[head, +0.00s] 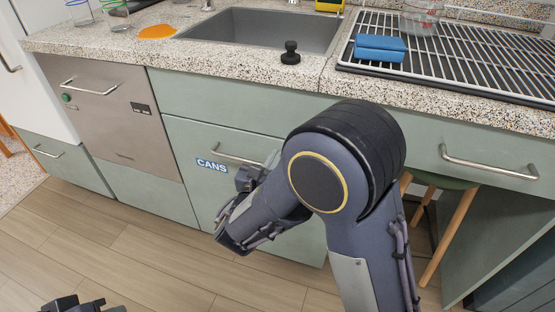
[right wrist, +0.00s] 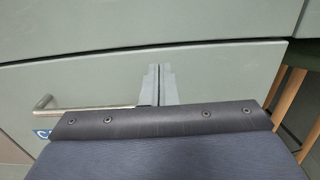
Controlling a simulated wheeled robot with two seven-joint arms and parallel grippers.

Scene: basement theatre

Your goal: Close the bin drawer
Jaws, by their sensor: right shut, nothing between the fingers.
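The bin drawer (head: 190,150) is a pale green front with a blue and white CANS label (head: 211,165) and a metal bar handle (head: 238,160). It looks about flush with the cabinet around it; I cannot tell whether a small gap remains. My right gripper (head: 271,163) is at the drawer's upper front, right of the handle, partly hidden by my arm. In the right wrist view its fingers (right wrist: 162,82) are together and empty, against or very near the drawer front (right wrist: 225,75). Part of my left gripper (head: 80,304) shows at the bottom left; its fingers are unclear.
A speckled counter (head: 240,65) with a sink (head: 265,30) and a drying rack (head: 470,60) runs above. A stool (head: 447,235) stands under the counter at the right. A steel-fronted appliance (head: 110,125) is at the left. The wooden floor (head: 150,255) in front is clear.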

